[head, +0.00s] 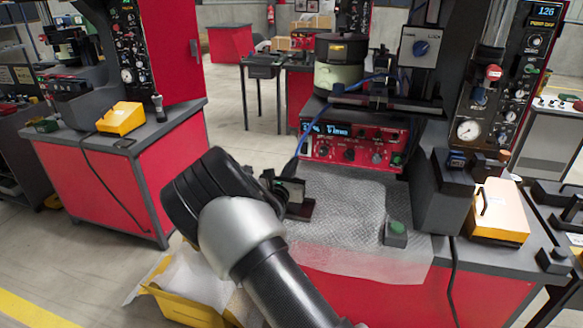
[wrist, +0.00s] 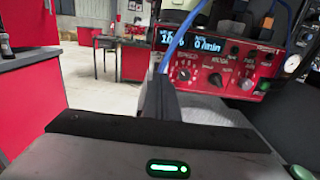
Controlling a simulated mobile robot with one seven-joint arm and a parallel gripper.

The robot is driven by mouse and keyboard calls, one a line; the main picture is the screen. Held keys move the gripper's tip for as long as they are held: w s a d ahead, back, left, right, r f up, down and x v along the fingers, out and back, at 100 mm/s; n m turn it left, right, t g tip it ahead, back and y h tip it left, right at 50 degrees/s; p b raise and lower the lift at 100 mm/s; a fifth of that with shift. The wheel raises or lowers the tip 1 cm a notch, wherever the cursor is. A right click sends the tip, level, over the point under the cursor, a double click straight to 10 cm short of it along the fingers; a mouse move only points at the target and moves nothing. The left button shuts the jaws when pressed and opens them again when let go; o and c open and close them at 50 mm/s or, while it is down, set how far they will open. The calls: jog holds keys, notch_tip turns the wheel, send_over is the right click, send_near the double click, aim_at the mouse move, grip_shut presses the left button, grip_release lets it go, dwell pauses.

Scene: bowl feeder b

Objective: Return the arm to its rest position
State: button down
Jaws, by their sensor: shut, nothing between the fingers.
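My arm rises from the bottom of the head view, its silver and black links in front of the bench. My gripper (head: 284,186) is at its far end, above the left front of the mat, partly hidden by the arm. In the wrist view, the dark fingers of my gripper (wrist: 160,96) are together with nothing between them, above the gripper body with its green light. They point towards the red control box (head: 352,138), which also shows in the wrist view (wrist: 215,62) with a lit display.
A bowl feeder (head: 340,75) stands on the control box. A textured mat (head: 345,205) covers the bench, with a green-button box (head: 396,232) on it. A yellow bin (head: 180,305) is below at left. Another red bench (head: 95,180) stands left; open floor lies between.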

jog(key=shift+s+a, duration=0.25)
jog(key=shift+s, duration=0.35)
